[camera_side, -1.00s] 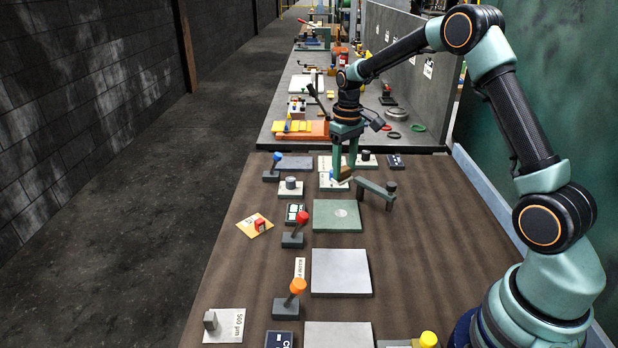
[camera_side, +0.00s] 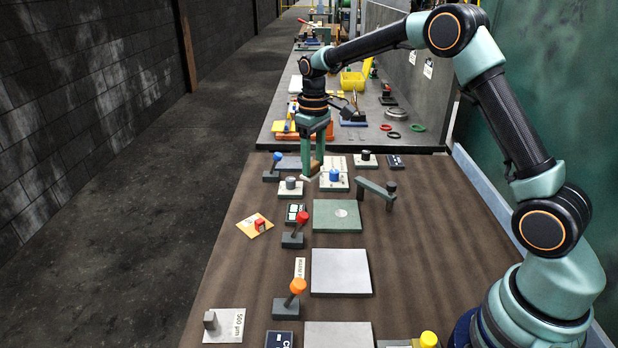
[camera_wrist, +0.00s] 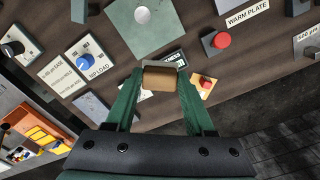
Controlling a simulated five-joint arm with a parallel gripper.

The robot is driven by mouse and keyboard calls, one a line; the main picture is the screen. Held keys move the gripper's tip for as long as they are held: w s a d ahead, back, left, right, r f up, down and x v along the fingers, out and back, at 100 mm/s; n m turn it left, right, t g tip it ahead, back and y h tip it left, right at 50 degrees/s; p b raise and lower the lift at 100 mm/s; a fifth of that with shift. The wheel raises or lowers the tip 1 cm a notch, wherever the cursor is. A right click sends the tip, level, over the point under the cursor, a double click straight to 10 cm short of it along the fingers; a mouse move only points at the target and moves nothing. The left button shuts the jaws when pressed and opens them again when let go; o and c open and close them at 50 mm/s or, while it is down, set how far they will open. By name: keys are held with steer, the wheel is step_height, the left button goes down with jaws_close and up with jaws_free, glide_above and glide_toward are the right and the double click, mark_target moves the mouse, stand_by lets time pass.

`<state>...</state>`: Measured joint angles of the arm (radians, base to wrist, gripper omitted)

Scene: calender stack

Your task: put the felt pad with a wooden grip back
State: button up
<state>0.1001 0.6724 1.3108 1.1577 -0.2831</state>
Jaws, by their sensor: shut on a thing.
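My gripper (camera_side: 314,167) is shut on the wooden grip (camera_side: 316,166) of the felt pad, and it points down above the bench. The pale felt pad (camera_side: 307,177) shows below the grip. In the wrist view the tan wooden grip (camera_wrist: 161,78) sits between the fingertips of my gripper (camera_wrist: 160,76), and most of the pad is hidden behind it. The held pad is just left of the white panel with a blue knob (camera_side: 334,175), near a small plate with a grey cylinder (camera_side: 291,183). Whether it touches anything cannot be told.
A green plate (camera_side: 337,217) lies nearer the camera, with a grey bridge-like arm (camera_side: 375,190) at its right. A red-knobbed lever (camera_side: 303,221), a blue-knobbed lever (camera_side: 276,160) and a yellow card with a red block (camera_side: 259,224) stand on the left. The bench's right side is mostly clear.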

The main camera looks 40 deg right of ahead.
steer(key=a+r+n, duration=0.3)
steer(key=a+r, duration=0.1)
steer(key=a, duration=0.8)
steer(key=a+r+n, duration=0.3)
steer(key=a+n, duration=0.1)
steer(key=a, duration=0.7)
steer(key=f, duration=1.2)
steer(key=s+f, duration=0.1)
steer(key=f, duration=0.6)
steer(key=shift+a, duration=0.1)
steer(key=o, duration=1.3)
steer(key=shift+w, duration=0.1)
